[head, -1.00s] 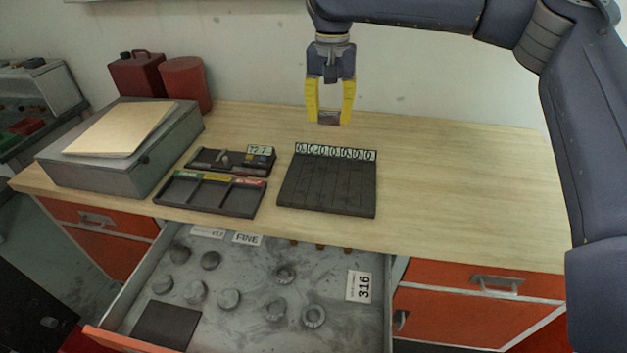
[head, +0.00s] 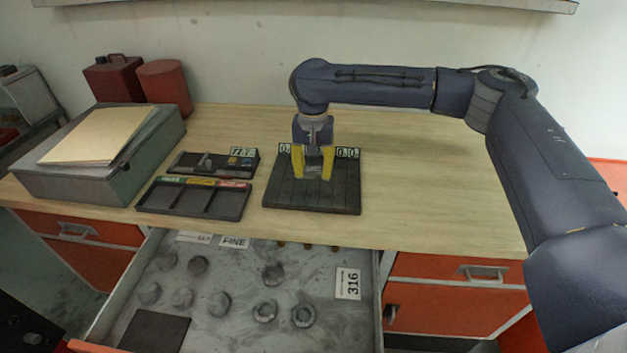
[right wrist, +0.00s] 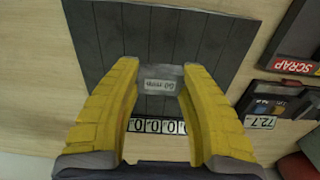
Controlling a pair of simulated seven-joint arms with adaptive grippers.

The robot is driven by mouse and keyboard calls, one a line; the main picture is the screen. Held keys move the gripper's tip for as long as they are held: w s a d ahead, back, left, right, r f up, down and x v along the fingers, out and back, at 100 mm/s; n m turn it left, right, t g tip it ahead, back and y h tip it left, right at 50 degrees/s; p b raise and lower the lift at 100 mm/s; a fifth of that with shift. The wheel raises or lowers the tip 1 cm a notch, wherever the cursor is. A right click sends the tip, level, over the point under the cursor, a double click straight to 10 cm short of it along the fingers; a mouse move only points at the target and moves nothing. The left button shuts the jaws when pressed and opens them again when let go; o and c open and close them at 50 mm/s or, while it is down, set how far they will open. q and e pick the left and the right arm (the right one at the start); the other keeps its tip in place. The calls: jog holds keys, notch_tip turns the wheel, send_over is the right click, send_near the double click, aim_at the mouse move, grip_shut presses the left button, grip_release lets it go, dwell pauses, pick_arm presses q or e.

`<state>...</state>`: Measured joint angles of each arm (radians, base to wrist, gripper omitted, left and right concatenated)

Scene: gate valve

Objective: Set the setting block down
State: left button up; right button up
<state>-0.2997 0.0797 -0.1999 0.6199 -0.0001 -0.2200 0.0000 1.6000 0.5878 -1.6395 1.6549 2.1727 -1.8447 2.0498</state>
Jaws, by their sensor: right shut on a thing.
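The setting block is a small grey block with a light printed label. It shows between the yellow fingers in the right wrist view (right wrist: 160,80) and in the head view (head: 312,173). My right gripper (head: 314,176) is shut on it, pointing down over the dark grooved board (head: 338,197). The block is over or on the board, towards its numbered back edge; I cannot tell whether it touches. The fingers hide part of the board's row of number tags (head: 347,153). My left gripper is not in view.
Left of the board are a black three-part tray (head: 196,198) and a dark gauge tray (head: 205,166). A grey case (head: 85,172) stands further left. An open drawer (head: 230,290) below holds several round parts. The bench to the right is clear beneath my arm.

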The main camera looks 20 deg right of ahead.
aim_at(314, 187)
jog(key=shift+f, duration=1.9)
jog(key=o, duration=1.3)
jog(key=shift+f, duration=0.1)
jog(key=shift+o, duration=0.2)
jog(key=shift+o, duration=0.2)
notch_tip(314, 187, up, 12)
jog(key=shift+f, duration=0.2)
jog(key=shift+r, duration=0.3)
jog(key=shift+c, duration=1.4)
